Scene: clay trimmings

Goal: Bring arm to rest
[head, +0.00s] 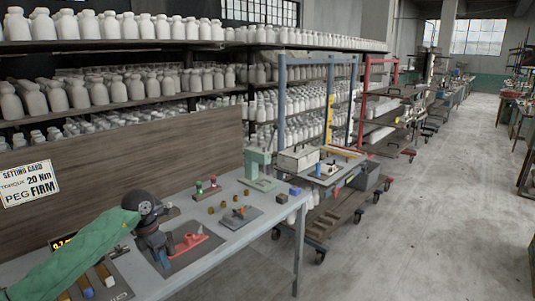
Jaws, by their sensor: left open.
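My left arm (85,255), in a green sleeve, reaches in from the lower left over the grey bench (262,232). Its dark wrist bends downward. My left gripper (161,258) points down close to the bench top, beside a red fixture (190,243) on a dark plate. The gripper is open; its fingertips are small and partly lost against the dark plate, and I see nothing held between them. My right gripper is out of the picture.
Small brown blocks (223,204), a grey plate with an orange-handled part (240,217), a green press (258,165) and a blue block (295,191) stand on the bench. A brown board (120,130) rises behind.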

